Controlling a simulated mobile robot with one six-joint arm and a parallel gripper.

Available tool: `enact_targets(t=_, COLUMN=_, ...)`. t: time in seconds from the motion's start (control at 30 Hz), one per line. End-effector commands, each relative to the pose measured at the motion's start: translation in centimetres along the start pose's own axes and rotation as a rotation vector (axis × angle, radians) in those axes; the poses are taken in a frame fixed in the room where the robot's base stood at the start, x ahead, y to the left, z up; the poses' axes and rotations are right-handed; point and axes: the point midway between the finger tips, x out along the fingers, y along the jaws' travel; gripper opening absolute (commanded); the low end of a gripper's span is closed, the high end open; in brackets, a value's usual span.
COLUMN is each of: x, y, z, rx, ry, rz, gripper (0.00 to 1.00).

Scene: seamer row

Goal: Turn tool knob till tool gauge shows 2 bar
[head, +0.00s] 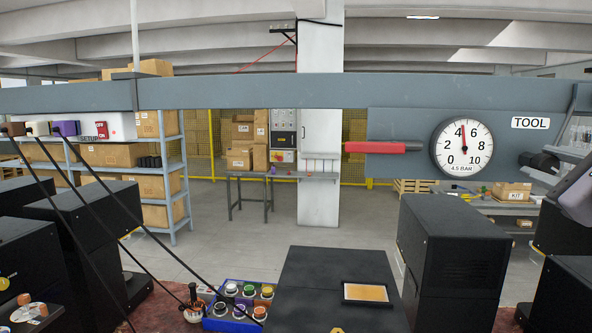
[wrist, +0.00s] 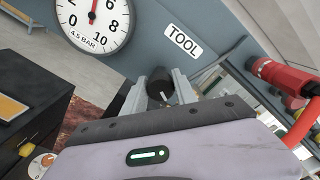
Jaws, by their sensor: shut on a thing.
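The round white tool gauge (head: 462,148) hangs on the grey beam in the head view, left of the TOOL label (head: 530,123). Its needle stands between 4 and 6, nearer 4, and its readout says 4.5 BAR. The gauge (wrist: 93,22) is partly cut off in the wrist view. The black tool knob (head: 540,161) sticks out below the label. In the wrist view my gripper (wrist: 158,88) has a finger on each side of the knob (wrist: 161,80) and is shut on it. A white mark shows on the knob's face. In the head view my gripper comes in from the right edge.
A red-handled lever (head: 375,147) lies left of the gauge on the beam. A red fitting (wrist: 275,75) with a red hose is at the right in the wrist view. Black machine housings (head: 455,240) stand below. Cables hang at the left.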

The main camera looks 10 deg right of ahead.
Motion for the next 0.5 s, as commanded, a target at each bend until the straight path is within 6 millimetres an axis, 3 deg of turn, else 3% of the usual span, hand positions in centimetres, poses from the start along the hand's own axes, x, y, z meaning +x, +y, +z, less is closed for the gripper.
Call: enact_targets(t=0.5, x=0.02, y=0.42, z=-0.34, rx=-0.487, ry=-0.001, rz=-0.003, gripper=0.00)
